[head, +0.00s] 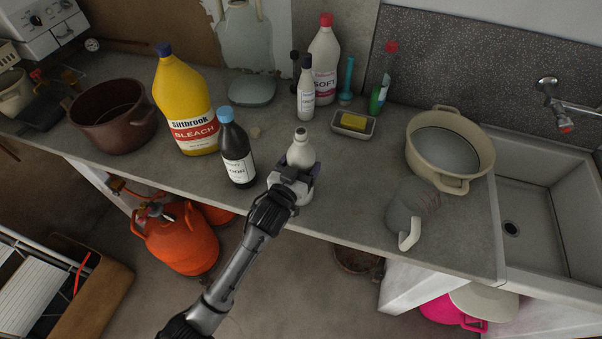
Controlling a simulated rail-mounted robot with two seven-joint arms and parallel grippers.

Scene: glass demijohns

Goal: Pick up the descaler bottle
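A small white bottle (301,152) stands upright near the front edge of the counter, its lower part hidden by my gripper. No label on it is readable, so I cannot confirm that it is the descaler. My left gripper (295,173) is at this bottle, coming from the front, with its fingers around the bottle's lower body. I cannot tell whether the fingers press on it. Another slim white bottle (306,95) with a dark cap stands further back. My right gripper is not in view.
A dark blue-capped bottle (236,150) and a yellow bleach bottle (184,105) stand to the left. A sponge dish (353,125) lies behind right. Counter between is clear.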

